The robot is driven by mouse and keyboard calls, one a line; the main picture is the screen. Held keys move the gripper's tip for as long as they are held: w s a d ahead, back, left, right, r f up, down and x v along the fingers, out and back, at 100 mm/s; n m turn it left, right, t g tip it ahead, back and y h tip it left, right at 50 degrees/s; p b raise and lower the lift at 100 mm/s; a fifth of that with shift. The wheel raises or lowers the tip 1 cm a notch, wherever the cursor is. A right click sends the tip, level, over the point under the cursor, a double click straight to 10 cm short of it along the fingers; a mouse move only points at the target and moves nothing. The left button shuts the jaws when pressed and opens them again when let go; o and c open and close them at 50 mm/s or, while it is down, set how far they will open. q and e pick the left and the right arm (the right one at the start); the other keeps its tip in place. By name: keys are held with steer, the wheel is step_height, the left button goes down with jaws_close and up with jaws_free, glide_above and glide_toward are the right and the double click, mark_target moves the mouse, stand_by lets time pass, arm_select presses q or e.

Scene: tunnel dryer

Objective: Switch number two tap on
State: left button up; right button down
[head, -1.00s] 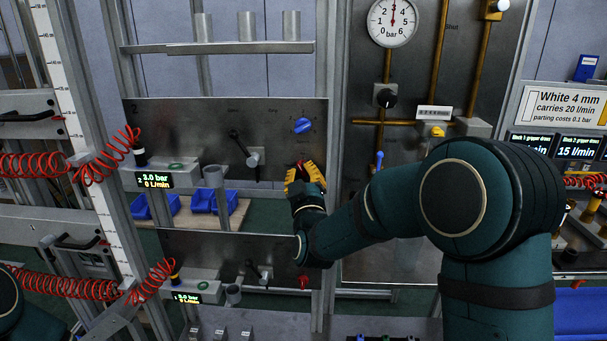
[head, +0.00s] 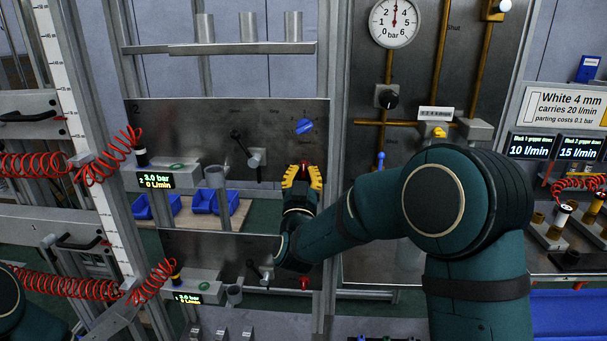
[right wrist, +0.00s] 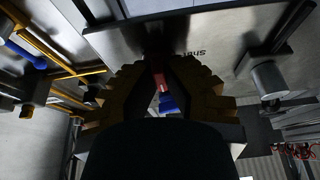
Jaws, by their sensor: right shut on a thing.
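The upper steel panel (head: 200,112), marked 2, carries a blue knob (head: 304,126), a black lever (head: 240,143) and a red tap handle (head: 305,166) at its lower right. My right gripper (head: 302,175), with yellow fingers, is at that red handle, below the blue knob. In the right wrist view its fingers (right wrist: 160,85) are on both sides of the red handle (right wrist: 158,80), and a blue part (right wrist: 168,104) shows close by. The gripper is shut on the red handle, which the fingers partly hide. My left gripper is out of view.
A lower panel (head: 215,243) has a similar lever and a red handle (head: 304,283). A display (head: 156,180) reads 3.0 bar and 0 L/min. A pressure gauge (head: 394,20) and brass pipes stand to the right. Red coiled hoses (head: 105,160) hang at left.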

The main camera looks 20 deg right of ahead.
steer(key=shift+r, duration=0.25)
steer(key=c, duration=1)
jaws_free()
steer(key=shift+w+f, duration=0.1)
steer(key=shift+f, duration=0.05)
steer(key=v, duration=1.2)
steer(key=shift+f, duration=0.1)
steer(key=shift+f, duration=0.1)
